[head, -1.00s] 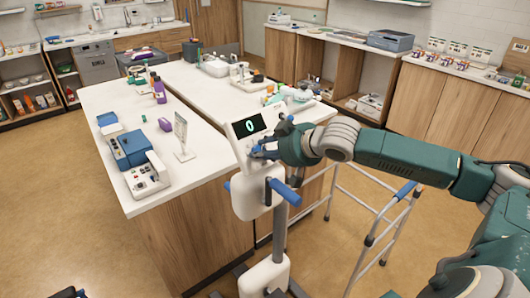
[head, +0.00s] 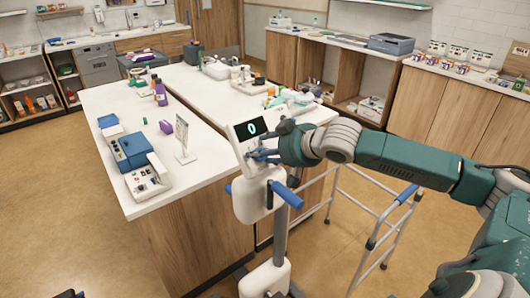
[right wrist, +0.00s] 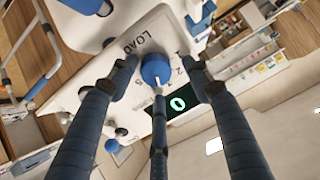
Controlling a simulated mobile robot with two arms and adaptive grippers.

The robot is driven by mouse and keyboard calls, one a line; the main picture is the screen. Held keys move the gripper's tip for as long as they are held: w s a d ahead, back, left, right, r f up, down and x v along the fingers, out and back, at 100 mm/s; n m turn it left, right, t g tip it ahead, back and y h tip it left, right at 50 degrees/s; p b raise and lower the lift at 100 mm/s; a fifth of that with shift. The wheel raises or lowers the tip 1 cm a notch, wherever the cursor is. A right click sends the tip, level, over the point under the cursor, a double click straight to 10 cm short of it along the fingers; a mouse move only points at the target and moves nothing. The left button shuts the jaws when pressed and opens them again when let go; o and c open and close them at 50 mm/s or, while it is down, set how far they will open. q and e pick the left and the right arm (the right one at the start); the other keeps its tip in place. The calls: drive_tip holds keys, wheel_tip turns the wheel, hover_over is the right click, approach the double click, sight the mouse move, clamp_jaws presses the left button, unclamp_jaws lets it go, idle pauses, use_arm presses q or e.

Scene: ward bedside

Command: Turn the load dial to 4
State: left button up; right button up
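The load dial (right wrist: 156,68) is a blue round knob with a pale pointer mark, on a white console panel (right wrist: 135,50) marked "LOAD" with numerals around it. The console's dark display (head: 250,129) reads 0, and the display also shows in the right wrist view (right wrist: 182,103). My right gripper (head: 258,156) is at the console face; in the right wrist view its fingers (right wrist: 158,82) are spread around the dial, with gaps visible at both sides. Only a small dark tip of my left gripper (head: 68,293) shows at the lower left edge.
The console stands on a post with blue handles (head: 287,195), close to the white counter (head: 205,165). A walker frame (head: 375,240) stands to its right. A blue-and-white device (head: 135,155) and a sign stand (head: 183,138) are on the counter. Floor at left is clear.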

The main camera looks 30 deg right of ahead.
drive_tip(key=shift+s, duration=0.1)
drive_tip(key=shift+s+d, duration=0.15)
drive_tip(key=shift+s, duration=0.1)
drive_tip(key=v, duration=1.1)
drive_tip(key=shift+r, duration=0.2)
